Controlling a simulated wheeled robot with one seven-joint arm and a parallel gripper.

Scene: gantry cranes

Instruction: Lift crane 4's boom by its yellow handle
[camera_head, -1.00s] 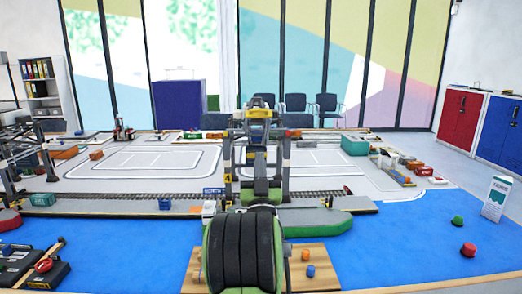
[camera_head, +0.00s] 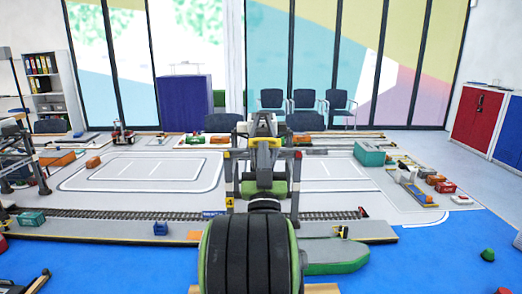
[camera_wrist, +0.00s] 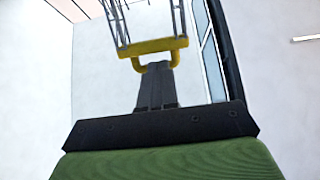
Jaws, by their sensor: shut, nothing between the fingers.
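The yellow handle (camera_wrist: 158,46) shows in the wrist view as a bar with bent ends, under the grey lattice of a boom (camera_wrist: 117,22). My gripper (camera_wrist: 157,66) is shut and empty, with its grey fingers just below and in front of the handle. I cannot tell whether they touch it. In the head view, a grey gantry crane (camera_head: 295,190) stands mid-picture behind my arm, with a yellow "4" tag (camera_head: 229,202) at its left leg.
A railway track (camera_head: 140,214) runs across the layout past the crane. A green platform (camera_head: 335,262) lies front right. A teal container (camera_head: 369,153) stands back right, and another crane (camera_head: 18,155) stands at far left. Blue floor (camera_head: 430,262) is open at right.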

